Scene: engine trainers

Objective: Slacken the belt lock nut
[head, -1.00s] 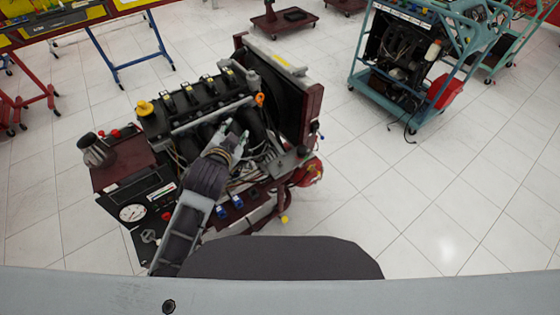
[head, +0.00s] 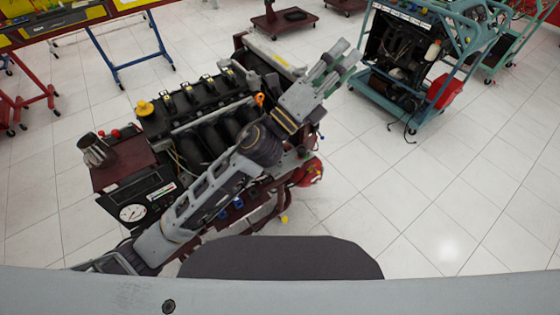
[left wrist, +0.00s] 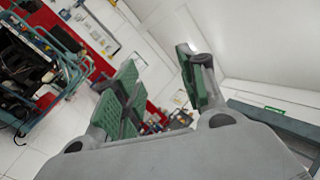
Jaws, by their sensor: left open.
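The engine trainer (head: 205,130) stands in the middle left of the head view, with a dark engine on a maroon frame. I cannot make out the belt lock nut; my left arm covers part of the engine's near right side. My left gripper (head: 343,59) is raised over the trainer's right end, in front of the radiator area, pointing up and right. In the left wrist view the gripper (left wrist: 160,80) has its green-padded fingers apart with nothing between them. My right gripper is not in view.
A teal-framed engine stand (head: 400,65) with a red box (head: 444,92) stands at the upper right; it also shows in the left wrist view (left wrist: 35,65). A blue-legged table (head: 128,60) is at the upper left. The tiled floor (head: 430,200) at right is clear.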

